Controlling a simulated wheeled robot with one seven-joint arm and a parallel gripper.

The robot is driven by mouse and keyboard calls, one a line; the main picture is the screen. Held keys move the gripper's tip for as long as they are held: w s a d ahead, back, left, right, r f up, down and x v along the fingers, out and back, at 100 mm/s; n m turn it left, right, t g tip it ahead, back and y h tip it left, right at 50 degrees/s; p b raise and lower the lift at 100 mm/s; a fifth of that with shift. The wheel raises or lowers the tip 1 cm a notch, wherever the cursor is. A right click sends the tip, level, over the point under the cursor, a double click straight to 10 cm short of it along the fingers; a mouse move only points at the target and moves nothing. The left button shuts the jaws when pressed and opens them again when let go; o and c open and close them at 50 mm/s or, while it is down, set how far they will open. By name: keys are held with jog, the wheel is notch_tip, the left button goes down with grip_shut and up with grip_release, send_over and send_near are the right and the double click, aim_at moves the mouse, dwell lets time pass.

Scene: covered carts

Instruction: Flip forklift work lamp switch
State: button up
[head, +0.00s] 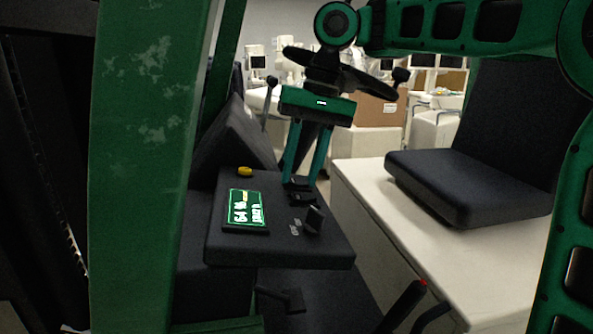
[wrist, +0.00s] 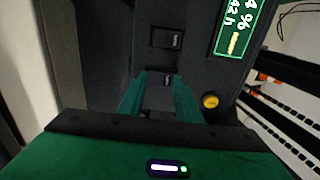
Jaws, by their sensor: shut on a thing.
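A dark dashboard panel (head: 275,243) carries a row of black switches near its right side. My gripper (head: 301,182) reaches down onto the far end of this row, its two teal fingers on either side of a small black switch (head: 297,187). In the wrist view, my gripper (wrist: 161,74) has its fingertips around this switch and is shut on it; the fingers partly hide it. A second switch (wrist: 165,38) with a small white label sits just beyond the fingertips. The labels are too small to read, so I cannot tell which is the work lamp's.
A lit green display (head: 246,208) and a yellow button (head: 245,171) sit on the panel left of my gripper. A green post (head: 145,170) stands at left, a dark seat (head: 470,185) at right.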

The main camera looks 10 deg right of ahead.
jog(key=shift+s+d+y, duration=0.15)
jog(key=shift+d+y, duration=0.1)
jog(key=shift+y, duration=0.75)
jog(key=o, duration=0.8)
jog(key=shift+s, duration=0.1)
jog(key=shift+c, duration=0.2)
jog(key=shift+r, duration=0.15)
